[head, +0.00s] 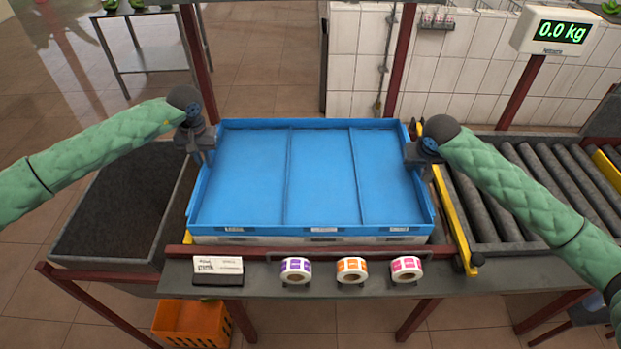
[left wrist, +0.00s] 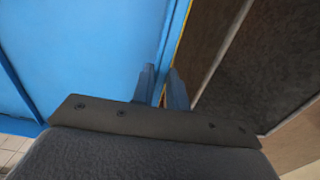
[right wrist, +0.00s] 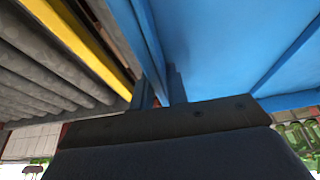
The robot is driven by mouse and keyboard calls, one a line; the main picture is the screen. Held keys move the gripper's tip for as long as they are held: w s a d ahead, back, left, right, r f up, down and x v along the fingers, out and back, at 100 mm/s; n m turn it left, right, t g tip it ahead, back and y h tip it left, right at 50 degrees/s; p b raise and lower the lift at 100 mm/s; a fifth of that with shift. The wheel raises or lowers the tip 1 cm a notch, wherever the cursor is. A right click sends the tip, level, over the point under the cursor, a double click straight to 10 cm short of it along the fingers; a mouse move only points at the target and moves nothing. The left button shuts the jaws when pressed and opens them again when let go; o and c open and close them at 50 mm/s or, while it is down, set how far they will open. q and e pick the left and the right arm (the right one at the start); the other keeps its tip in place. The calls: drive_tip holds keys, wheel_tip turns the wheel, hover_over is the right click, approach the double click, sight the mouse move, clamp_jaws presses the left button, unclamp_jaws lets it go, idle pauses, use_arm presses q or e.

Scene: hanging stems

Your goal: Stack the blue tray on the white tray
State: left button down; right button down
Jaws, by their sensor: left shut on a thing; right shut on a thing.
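The blue tray (head: 320,175) is large, empty and split by two ridges into three sections. It sits over the white tray (head: 400,239), of which only a thin pale strip shows under the blue tray's front edge. I cannot tell whether the two touch all round. My left gripper (head: 204,156) is shut on the blue tray's left wall; the left wrist view shows its fingers (left wrist: 160,88) on either side of the rim. My right gripper (head: 418,162) is shut on the right wall, and its fingers (right wrist: 159,92) straddle the rim in the right wrist view.
A dark grey bin (head: 115,205) stands left of the trays. A roller conveyor (head: 520,185) with a yellow side rail lies to the right. A scale display (head: 555,32) reads 0.0 kg.

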use_arm(q)
drive_tip(key=c, duration=1.4)
unclamp_jaws()
drive_tip(key=shift+f, duration=0.1)
use_arm(e)
drive_tip(key=c, duration=1.4)
unclamp_jaws()
use_arm(q)
wheel_tip(320, 180, up, 12)
use_arm(e)
drive_tip(key=v, duration=1.1)
drive_tip(key=shift+s+r, duration=0.25)
drive_tip(key=shift+r, duration=0.1)
drive_tip(key=shift+r, duration=0.1)
